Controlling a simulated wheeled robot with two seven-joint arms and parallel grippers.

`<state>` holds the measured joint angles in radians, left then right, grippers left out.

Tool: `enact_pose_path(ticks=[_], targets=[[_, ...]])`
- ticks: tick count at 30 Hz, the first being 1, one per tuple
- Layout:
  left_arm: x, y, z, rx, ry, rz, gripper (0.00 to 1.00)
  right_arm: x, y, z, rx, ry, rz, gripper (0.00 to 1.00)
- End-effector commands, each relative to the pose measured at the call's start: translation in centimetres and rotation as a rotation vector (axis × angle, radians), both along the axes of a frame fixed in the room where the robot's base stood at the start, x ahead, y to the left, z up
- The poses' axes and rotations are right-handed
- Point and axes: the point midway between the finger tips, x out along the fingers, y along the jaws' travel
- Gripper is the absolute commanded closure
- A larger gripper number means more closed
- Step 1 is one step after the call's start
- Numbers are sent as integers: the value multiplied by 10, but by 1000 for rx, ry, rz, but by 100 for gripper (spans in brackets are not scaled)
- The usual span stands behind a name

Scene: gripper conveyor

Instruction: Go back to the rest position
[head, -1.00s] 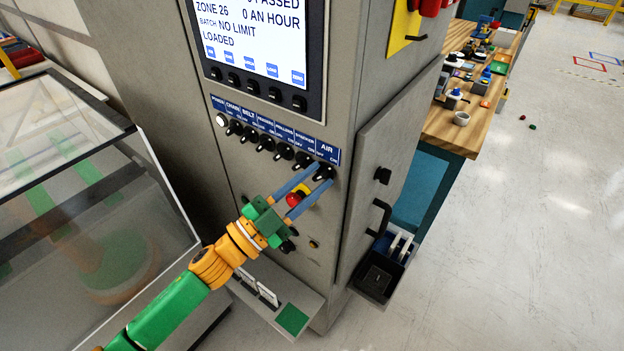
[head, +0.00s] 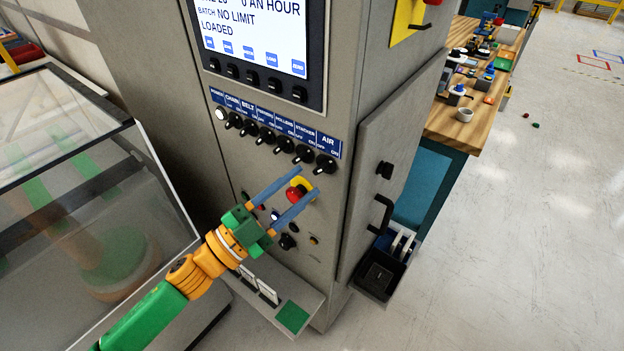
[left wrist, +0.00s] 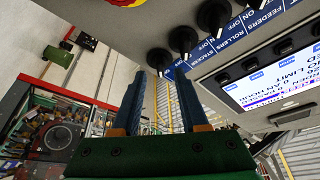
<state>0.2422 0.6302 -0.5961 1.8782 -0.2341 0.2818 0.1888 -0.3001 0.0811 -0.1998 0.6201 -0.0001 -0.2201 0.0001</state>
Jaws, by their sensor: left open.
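My left gripper (head: 307,182) is open, with two blue fingers spread apart and nothing between them. It is in front of the grey control cabinet (head: 350,95), below the row of black knobs. The AIR knob (head: 325,164) is just above and right of the fingertips, apart from them. The red stop button (head: 293,195) on its yellow plate shows between the fingers, behind them. In the left wrist view the open fingers (left wrist: 161,76) point toward the knobs (left wrist: 183,40), with an empty gap. My right gripper is not in view.
A lit screen (head: 255,35) sits above the knobs. A cabinet door with a black handle (head: 379,215) is at the right, with a black bin (head: 380,274) below. A small shelf (head: 262,305) juts out under the panel. A glass-covered machine (head: 70,200) stands left. Open floor lies right.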

Motion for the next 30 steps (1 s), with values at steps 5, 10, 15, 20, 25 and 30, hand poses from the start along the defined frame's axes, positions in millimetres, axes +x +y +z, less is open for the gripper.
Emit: enact_pose_path(ticks=[5, 10, 15, 20, 25, 30], targets=[[-17, 21, -13, 1, 2, -1, 56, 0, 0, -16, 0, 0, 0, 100], [-20, 25, -10, 1, 0, -2, 56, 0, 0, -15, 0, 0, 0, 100], [-20, 24, -10, 1, -1, -2, 56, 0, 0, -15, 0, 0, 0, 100], [-17, 27, -14, 0, 13, 12, 56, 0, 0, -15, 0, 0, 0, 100], [28, 75, -110, 7, 279, 260, 56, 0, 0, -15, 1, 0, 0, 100], [13, 143, -278, 50, 730, 580, 56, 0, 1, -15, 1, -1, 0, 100]])
